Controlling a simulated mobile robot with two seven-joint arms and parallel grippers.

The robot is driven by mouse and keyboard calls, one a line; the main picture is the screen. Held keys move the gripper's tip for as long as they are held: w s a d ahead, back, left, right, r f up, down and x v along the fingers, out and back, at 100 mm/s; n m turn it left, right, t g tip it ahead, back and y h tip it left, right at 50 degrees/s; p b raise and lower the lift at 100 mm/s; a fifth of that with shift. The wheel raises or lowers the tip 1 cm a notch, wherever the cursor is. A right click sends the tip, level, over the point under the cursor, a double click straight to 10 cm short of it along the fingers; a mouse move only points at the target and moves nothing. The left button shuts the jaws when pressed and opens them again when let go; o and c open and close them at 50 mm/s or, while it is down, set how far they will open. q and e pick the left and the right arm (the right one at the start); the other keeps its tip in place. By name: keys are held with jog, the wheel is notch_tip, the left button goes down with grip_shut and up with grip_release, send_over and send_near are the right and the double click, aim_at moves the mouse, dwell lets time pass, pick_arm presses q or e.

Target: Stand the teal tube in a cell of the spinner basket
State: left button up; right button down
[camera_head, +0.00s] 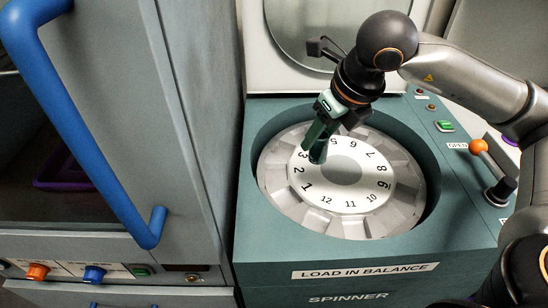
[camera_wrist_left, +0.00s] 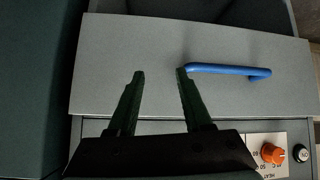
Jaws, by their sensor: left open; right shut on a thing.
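The spinner basket (camera_head: 330,222) is a round silver drum with a white numbered dial in its middle and wedge-like cells around it, set in the teal spinner housing. My right gripper (camera_head: 319,138) reaches over the basket from the upper right, pointing down near the number 3. It is shut on the teal tube (camera_head: 317,154), of which only a short dark end shows below the fingers. I cannot tell whether the tube touches the basket. My left gripper (camera_wrist_left: 160,75) is open and empty in the left wrist view, in front of a grey panel. It is not in the head view.
The spinner's lid (camera_head: 340,70) stands open behind the basket. A lever with an orange knob (camera_head: 478,147) is on the right. A grey cabinet with a blue handle (camera_head: 90,150) stands on the left. A blue handle (camera_wrist_left: 228,71) and orange knob (camera_wrist_left: 272,153) show in the left wrist view.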

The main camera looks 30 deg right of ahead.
jog(key=w+a+f, duration=0.1)
jog(key=w+f, duration=0.1)
jog(key=w+a+f, duration=0.2)
jog(key=w, duration=0.1)
jog(key=w+a+f, duration=0.1)
jog(key=w+f, duration=0.1)
jog(key=f, duration=0.1)
jog(key=shift+w+a+f, duration=0.1)
jog(key=shift+w+a, duration=0.05)
jog(key=shift+w, duration=0.1)
jog(key=f, duration=0.3)
jog(key=shift+w+a+f, duration=0.1)
jog(key=shift+w+f, duration=0.05)
jog(key=shift+w, duration=0.1)
jog(key=shift+f, duration=0.2)
jog(key=shift+f, duration=0.25)
jog(key=shift+c, duration=2.1)
grip_release()
jog(key=shift+r, duration=0.1)
